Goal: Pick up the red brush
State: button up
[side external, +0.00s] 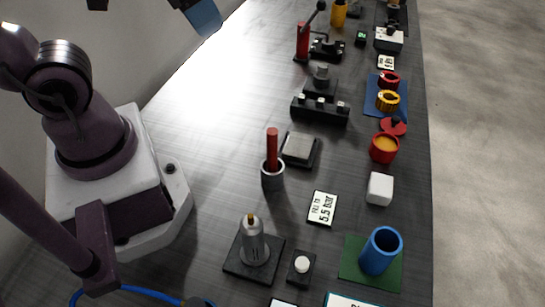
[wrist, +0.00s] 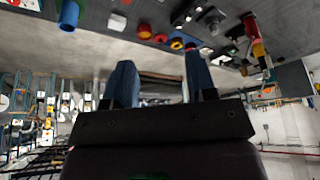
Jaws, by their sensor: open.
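A red rod (side external: 272,143), which looks like the red brush, stands upright in a small grey cup (side external: 272,178) near the middle of the dark table. Its lower end is hidden inside the cup. I cannot pick it out in the wrist view. My gripper (wrist: 160,82) is open, with two blue fingers apart and nothing between them. In the side view only a blue part of it (side external: 205,17) shows at the top edge, well above the table and away from the rod.
A grey pad (side external: 299,149) lies right behind the cup. A metal canister on a black plate (side external: 252,247), a "5.5 bar" card (side external: 321,208) and a blue cup (side external: 381,250) are nearer. Black fixtures (side external: 320,105) stand farther back. The table left of the cup is clear.

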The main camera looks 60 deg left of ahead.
jog(key=w+d+f+m+g, duration=0.3)
jog(key=w+f+m, duration=0.1)
jog(key=f+m, duration=0.15)
jog(key=m+g, duration=0.2)
jog(key=m, duration=0.4)
send_over(272, 143)
jog(key=a, duration=0.1)
notch_tip(272, 143, down, 5)
jog(key=shift+s+f, duration=0.15)
jog(key=shift+w+d+m, duration=0.2)
jog(key=shift+w+m, duration=0.1)
jog(key=shift+m, duration=0.55)
jog(key=shift+w+m, duration=0.2)
jog(key=shift+m, duration=0.8)
notch_tip(272, 143, down, 13)
jog(key=shift+s+a+r, duration=0.1)
jog(key=shift+a+r, duration=0.05)
grip_shut()
